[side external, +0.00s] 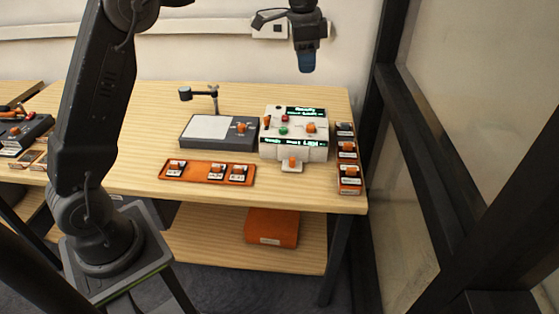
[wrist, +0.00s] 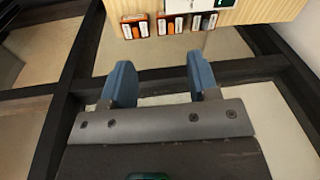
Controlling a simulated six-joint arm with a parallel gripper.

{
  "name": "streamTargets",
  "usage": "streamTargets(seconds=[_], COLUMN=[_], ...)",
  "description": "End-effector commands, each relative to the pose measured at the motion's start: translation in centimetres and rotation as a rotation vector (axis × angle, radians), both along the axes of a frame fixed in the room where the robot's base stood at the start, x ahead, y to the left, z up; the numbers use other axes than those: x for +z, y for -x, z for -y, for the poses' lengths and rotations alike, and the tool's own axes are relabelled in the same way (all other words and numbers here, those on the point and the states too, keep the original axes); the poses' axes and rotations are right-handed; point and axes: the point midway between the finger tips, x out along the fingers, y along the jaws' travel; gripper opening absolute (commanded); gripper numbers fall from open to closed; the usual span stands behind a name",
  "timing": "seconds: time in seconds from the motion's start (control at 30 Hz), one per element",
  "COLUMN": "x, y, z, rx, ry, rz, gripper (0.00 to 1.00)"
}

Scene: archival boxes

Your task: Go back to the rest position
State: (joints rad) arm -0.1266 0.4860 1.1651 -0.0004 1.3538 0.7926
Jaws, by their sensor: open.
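My gripper (side external: 307,62) hangs above the back right of the table in the side external view, fingers pointing down and well clear of everything below. In the wrist view my gripper (wrist: 160,82) shows two blue fingers spread apart with nothing between them. It is open and empty. The wooden table (side external: 120,180) stands below, and its edge shows at the top of the wrist view.
A white device (side external: 293,149) with lit green displays stands below my gripper. A grey unit (side external: 195,146) is beside it. A dark frame post (side external: 372,60) rises at right.

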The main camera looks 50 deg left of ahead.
Motion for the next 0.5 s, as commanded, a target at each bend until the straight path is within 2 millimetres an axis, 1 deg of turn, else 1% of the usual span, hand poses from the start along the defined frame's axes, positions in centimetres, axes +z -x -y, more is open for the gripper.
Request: streamTargets(seconds=[0.03,0.07,0.1,0.17,0.23,0.37,0.4,0.47,0.5], x=[1.4,2.0,2.7,3.5,4.2,4.5,4.4,4.0,3.5], y=[1.9,3.0,4.5,6.7,9.5,14.9,16.5,19.0,20.7], z=[0.7,1.1,1.5,2.2,2.9,4.1,4.4,4.9,5.2], rx=[0.034,0.058,0.090,0.138,0.192,0.293,0.325,0.371,0.401], ry=[0.004,0.007,0.011,0.021,0.033,0.063,0.074,0.091,0.104], rz=[0.025,0.040,0.057,0.084,0.117,0.174,0.191,0.217,0.233], gripper=[0.55,0.55,0.55,0.55,0.55,0.55,0.55,0.55,0.55])
